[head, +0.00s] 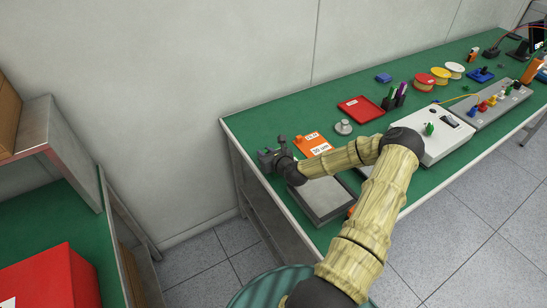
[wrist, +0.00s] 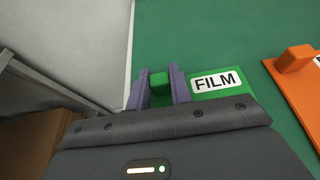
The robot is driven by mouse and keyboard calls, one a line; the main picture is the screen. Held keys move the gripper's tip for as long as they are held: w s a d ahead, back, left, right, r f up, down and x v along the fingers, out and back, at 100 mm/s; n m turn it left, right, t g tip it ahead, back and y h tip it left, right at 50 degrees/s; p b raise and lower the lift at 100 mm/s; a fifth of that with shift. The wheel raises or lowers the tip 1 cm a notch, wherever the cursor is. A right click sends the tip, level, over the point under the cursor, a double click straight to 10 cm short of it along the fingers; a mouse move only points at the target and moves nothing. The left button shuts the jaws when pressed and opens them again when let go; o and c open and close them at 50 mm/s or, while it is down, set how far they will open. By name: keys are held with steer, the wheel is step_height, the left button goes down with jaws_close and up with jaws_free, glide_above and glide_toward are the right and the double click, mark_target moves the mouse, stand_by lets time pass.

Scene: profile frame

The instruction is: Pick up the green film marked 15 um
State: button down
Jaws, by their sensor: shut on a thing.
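The green film (wrist: 238,75) shows in the wrist view as a green plate with a white FILM label and a raised green tab. My gripper (wrist: 160,78) is shut on this tab, one finger on each side. Its thickness marking is hidden behind my gripper body. In the head view my gripper (head: 268,156) is at the near left end of the green bench, and I cannot make out the green film there. I cannot tell whether the film touches the bench.
An orange film plate (head: 316,138) lies just right of my gripper. A grey flat plate (head: 328,205) is under my forearm. A red tray (head: 361,109), a metal weight (head: 343,127) and a white instrument (head: 440,147) stand farther along. A wall runs behind the bench.

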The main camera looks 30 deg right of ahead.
steer(key=shift+r, duration=0.1)
step_height(320, 180, up, 9)
steer(key=shift+s, duration=0.1)
steer(key=shift+r, duration=0.4)
